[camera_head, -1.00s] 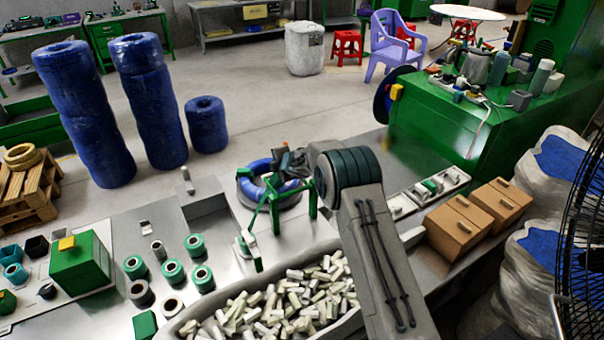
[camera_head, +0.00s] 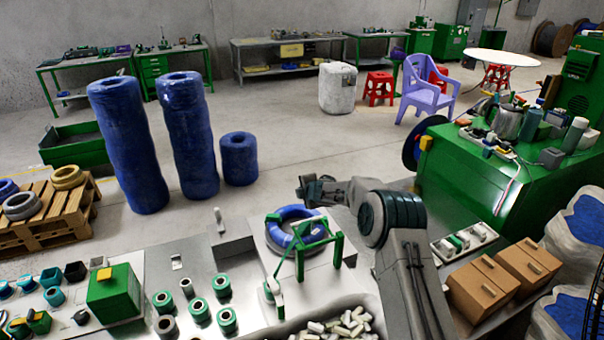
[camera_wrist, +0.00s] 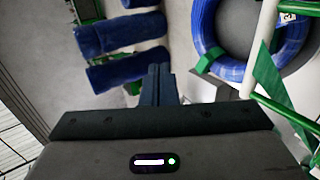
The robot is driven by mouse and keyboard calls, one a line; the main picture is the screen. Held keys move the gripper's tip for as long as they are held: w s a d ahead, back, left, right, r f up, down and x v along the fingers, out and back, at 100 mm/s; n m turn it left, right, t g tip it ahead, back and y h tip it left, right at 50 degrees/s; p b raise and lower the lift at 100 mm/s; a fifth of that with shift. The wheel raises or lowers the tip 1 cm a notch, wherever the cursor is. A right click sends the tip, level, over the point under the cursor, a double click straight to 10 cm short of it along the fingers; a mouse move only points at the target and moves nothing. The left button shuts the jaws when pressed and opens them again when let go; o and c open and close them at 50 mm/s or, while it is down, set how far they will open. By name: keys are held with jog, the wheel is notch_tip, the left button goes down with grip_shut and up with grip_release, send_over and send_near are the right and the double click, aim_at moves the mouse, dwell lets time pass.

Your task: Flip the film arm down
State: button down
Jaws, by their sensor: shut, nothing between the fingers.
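The blue cable coil (camera_head: 277,236) lies on the machine's pale top in the head view. A green frame (camera_head: 299,262) stands over it. A slim upright part with a green and white end (camera_head: 272,292) stands at the frame's front left. I cannot tell for sure which part is the film arm. My gripper (camera_head: 300,190) is above and behind the coil, apart from it, pointing left. In the wrist view, my gripper's fingers (camera_wrist: 160,72) are together and empty. The coil (camera_wrist: 197,35) and the frame's green and pale bars (camera_wrist: 265,70) show at the right there.
A small upright grey lever (camera_head: 219,220) stands left of the coil. Several green-rimmed spools (camera_head: 198,309) and a green box (camera_head: 113,292) are at the front left. A bin of pale pieces (camera_head: 345,326) is in front. Brown boxes (camera_head: 480,289) are at the right.

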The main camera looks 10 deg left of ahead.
jog(key=shift+w+a+r+b, duration=0.1)
jog(key=shift+w+r, duration=0.05)
jog(key=shift+r, duration=0.65)
jog(key=shift+w+a+r+b, duration=0.1)
jog(key=shift+r, duration=0.65)
jog(key=shift+w+a+r+b, duration=0.1)
jog(key=shift+w+r, duration=0.05)
jog(key=shift+r, duration=0.65)
